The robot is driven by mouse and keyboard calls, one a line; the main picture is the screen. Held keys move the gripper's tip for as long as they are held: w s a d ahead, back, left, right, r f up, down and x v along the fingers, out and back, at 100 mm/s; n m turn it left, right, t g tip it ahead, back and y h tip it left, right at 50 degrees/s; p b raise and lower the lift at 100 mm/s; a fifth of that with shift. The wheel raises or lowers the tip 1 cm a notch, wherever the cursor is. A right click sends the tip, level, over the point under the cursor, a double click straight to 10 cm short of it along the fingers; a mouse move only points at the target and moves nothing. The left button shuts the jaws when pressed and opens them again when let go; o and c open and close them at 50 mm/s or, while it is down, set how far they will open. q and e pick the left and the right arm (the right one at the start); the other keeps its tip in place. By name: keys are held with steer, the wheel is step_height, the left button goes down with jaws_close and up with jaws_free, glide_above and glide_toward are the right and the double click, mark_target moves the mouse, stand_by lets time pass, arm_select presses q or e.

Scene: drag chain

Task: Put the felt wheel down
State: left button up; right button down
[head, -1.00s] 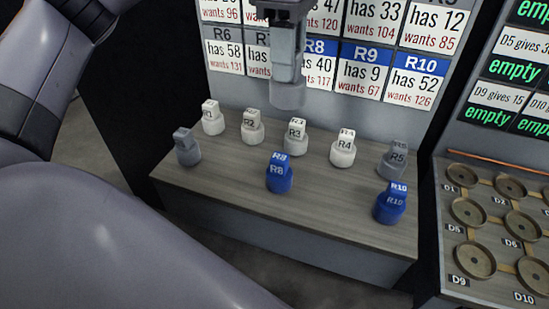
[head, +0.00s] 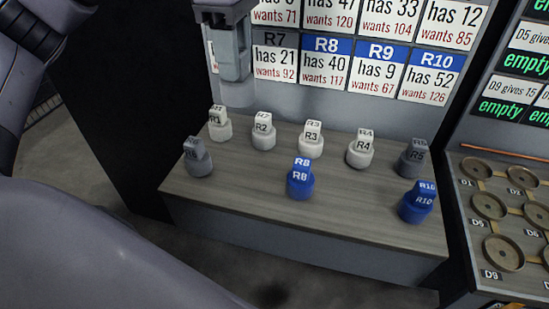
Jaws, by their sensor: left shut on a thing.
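My left gripper (head: 232,68) points down in front of the label board, upper left of centre in the head view. It is shut on a grey round piece, the felt wheel (head: 238,94), whose body shows just below the fingers. No label on it can be read. The wheel appears in the air, above and behind the labelled pieces R1 (head: 219,127) and R2 (head: 263,138) as seen here. Its exact height over the shelf cannot be told. My right gripper is not in view.
The wooden shelf (head: 330,222) holds white pieces R3 (head: 312,146) and R4 (head: 359,157), grey pieces R5 (head: 413,165) and one at left (head: 198,163), and blue R8 (head: 300,186) and R10 (head: 415,208). There is bare room between R8 and R10. A tray of round sockets (head: 490,207) is at right.

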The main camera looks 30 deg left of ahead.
arm_select(q)
steer(key=shift+f+b, duration=1.85)
steer(key=shift+f, duration=7.45)
steer(key=shift+f, duration=0.2)
steer(key=o, duration=1.1)
steer(key=shift+r, duration=0.1)
